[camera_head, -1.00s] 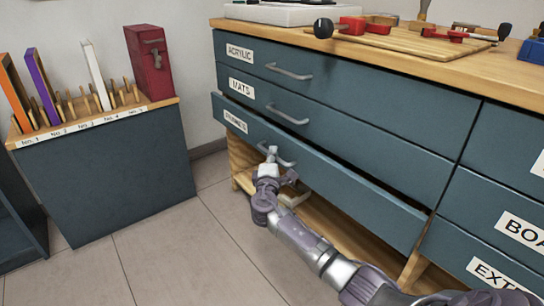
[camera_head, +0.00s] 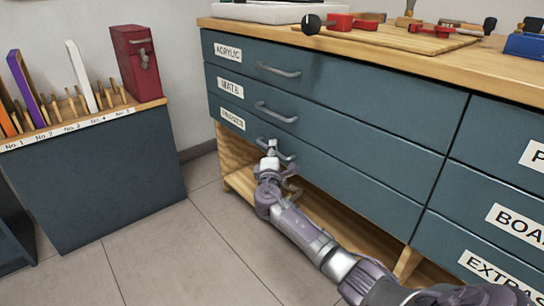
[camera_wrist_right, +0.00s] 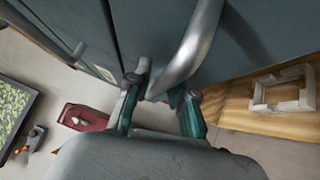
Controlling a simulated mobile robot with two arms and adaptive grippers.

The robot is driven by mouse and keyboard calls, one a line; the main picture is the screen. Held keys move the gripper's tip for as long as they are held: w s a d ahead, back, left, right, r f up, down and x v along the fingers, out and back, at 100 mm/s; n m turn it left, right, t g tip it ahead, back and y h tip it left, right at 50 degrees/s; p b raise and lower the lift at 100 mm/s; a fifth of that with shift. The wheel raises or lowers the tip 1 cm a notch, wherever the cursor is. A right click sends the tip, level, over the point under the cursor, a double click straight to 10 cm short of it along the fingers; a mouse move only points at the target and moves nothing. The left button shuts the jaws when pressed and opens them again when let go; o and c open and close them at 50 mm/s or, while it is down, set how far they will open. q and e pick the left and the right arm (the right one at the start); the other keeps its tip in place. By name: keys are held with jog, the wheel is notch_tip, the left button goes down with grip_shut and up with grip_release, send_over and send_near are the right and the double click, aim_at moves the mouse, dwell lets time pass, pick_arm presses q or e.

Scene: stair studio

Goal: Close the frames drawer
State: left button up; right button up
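The frames drawer (camera_head: 330,180) is the third one down on the left of the blue cabinet, under the drawers labelled ACRYLIC and MATS. Its front looks flush with the drawers above, with no clear gap. Its handle (camera_head: 288,158) is partly hidden by my right gripper (camera_head: 271,148). In the right wrist view the fingers of my right gripper (camera_wrist_right: 163,98) stand apart, one on each side of the metal handle (camera_wrist_right: 188,55). Whether they press on it is unclear. My left gripper is out of view.
Below the drawer is an open wooden shelf (camera_head: 238,180). A low blue unit (camera_head: 95,185) with upright panels and a red case (camera_head: 136,62) stands at left. Tools lie on the wooden worktop (camera_head: 450,62). Tiled floor (camera_head: 170,260) is clear between the units.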

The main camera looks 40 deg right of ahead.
jog(key=v, duration=1.1)
jog(key=shift+s+a, duration=0.3)
